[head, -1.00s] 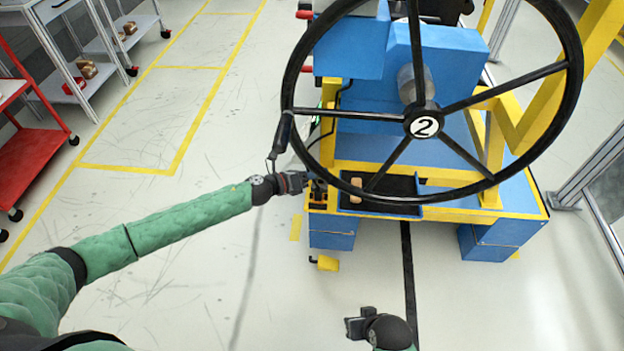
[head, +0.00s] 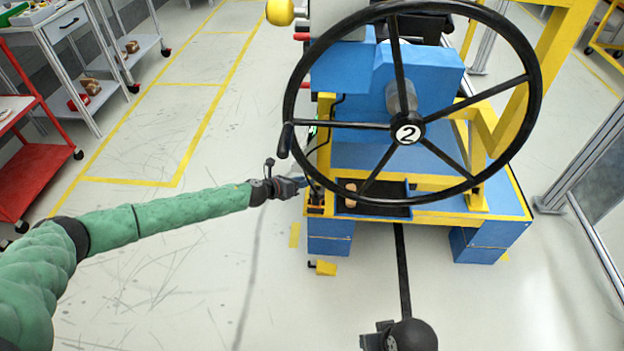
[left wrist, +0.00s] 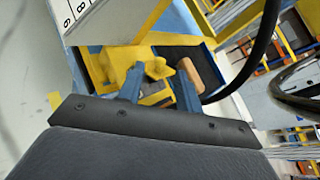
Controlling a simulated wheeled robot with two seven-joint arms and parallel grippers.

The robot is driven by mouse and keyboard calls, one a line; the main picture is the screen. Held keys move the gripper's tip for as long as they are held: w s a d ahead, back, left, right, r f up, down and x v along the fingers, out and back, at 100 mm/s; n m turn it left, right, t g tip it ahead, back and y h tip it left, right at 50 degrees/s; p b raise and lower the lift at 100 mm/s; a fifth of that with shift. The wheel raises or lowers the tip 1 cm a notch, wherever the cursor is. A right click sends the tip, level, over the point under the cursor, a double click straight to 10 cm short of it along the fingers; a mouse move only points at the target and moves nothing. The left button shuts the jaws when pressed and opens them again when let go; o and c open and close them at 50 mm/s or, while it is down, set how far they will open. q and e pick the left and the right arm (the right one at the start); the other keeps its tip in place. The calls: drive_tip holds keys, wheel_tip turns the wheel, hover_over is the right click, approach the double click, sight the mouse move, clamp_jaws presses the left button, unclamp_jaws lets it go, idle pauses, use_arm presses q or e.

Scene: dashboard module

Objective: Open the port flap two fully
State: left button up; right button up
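I cannot clearly identify port flap two in either view. My left gripper (head: 302,183) is just left of the module's front left corner. In the left wrist view its two blue fingers (left wrist: 158,88) are spread, with nothing visibly held. A yellow part with a wing-shaped knob (left wrist: 158,68) shows beyond and between them; contact cannot be told. My right gripper (head: 366,336) is low at the bottom of the head view, away from the module; its fingers are too unclear to judge.
A dark tray (head: 375,210) with a tan block (head: 350,194) sits at the module's front edge, beneath the wheel rim. The wheel's side handle (head: 285,140) stands above my left gripper. A red cart (head: 35,175) is far left. Floor between is clear.

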use_arm(q)
drive_tip(key=shift+x, duration=2.2)
clamp_jaws()
